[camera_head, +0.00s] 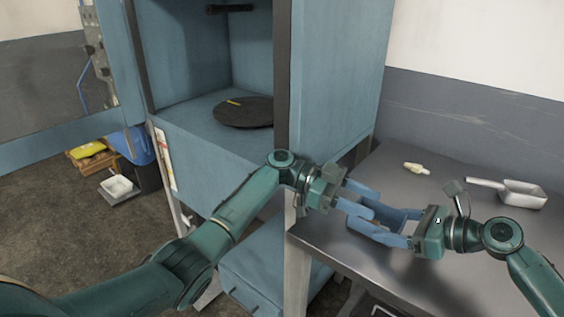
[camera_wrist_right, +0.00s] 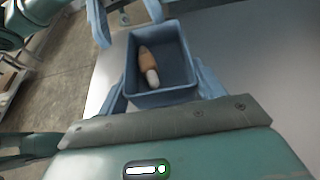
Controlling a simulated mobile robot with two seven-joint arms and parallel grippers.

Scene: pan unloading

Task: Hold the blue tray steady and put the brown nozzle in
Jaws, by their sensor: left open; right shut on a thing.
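The blue tray (camera_head: 397,214) is at the front left of the grey table, partly hidden by fingers in the head view. In the right wrist view the blue tray (camera_wrist_right: 184,97) is an open box between my right gripper's fingers. My right gripper (camera_head: 374,222) is shut on it. The brown nozzle (camera_wrist_right: 146,54), brown with a whitish end, lies inside the tray; the head view does not show it clearly. My left gripper (camera_head: 375,203) is open and empty beside the tray, its fingertips (camera_wrist_right: 128,26) near the tray's far left corner.
A cream-coloured nozzle-like piece (camera_head: 417,168) lies on the grey table (camera_head: 455,285). A metal scoop (camera_head: 520,193) lies at the right. A blue cabinet (camera_head: 335,80) with a dark round plate (camera_head: 243,112) stands at left. The table between scoop and cream piece is clear.

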